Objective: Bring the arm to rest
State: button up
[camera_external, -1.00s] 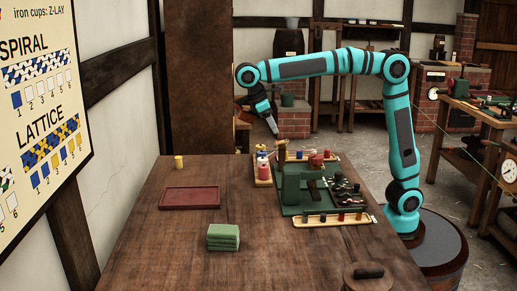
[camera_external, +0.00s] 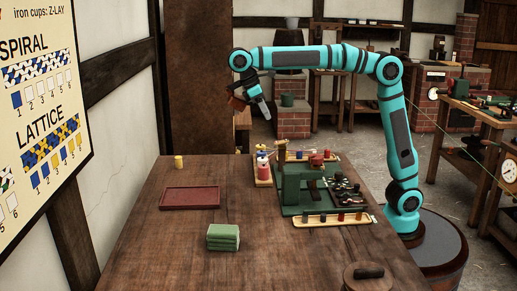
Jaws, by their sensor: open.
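My arm is teal with black joints, and in the external view it reaches left from its round base at the table's right side. My gripper (camera_external: 266,112) hangs at the arm's left end, pointing down and slightly right. It is open, with nothing seen between its jaws. It is in the air above the far side of the wooden table (camera_external: 165,250), clear of the things on it. The fingertips are small in this view.
A green machine (camera_external: 291,190) stands on the table, with a wooden tray of pegs (camera_external: 334,219) in front. A red tray (camera_external: 190,198), green blocks (camera_external: 223,238) and a yellow cylinder (camera_external: 179,162) lie to the left. The table's front left is clear.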

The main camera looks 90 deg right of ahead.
jog(key=s+d+r+t, duration=0.1)
jog(key=s+r+t, duration=0.1)
jog(key=s+t, duration=0.5)
jog(key=s+d+r+t, duration=0.2)
jog(key=s+t, duration=0.6)
jog(key=s, duration=0.6)
jog(key=s+d+r+t, duration=0.2)
jog(key=s+t, duration=0.5)
jog(key=s, duration=0.4)
jog(key=shift+r+t, duration=0.15)
jog(key=shift+t, duration=0.15)
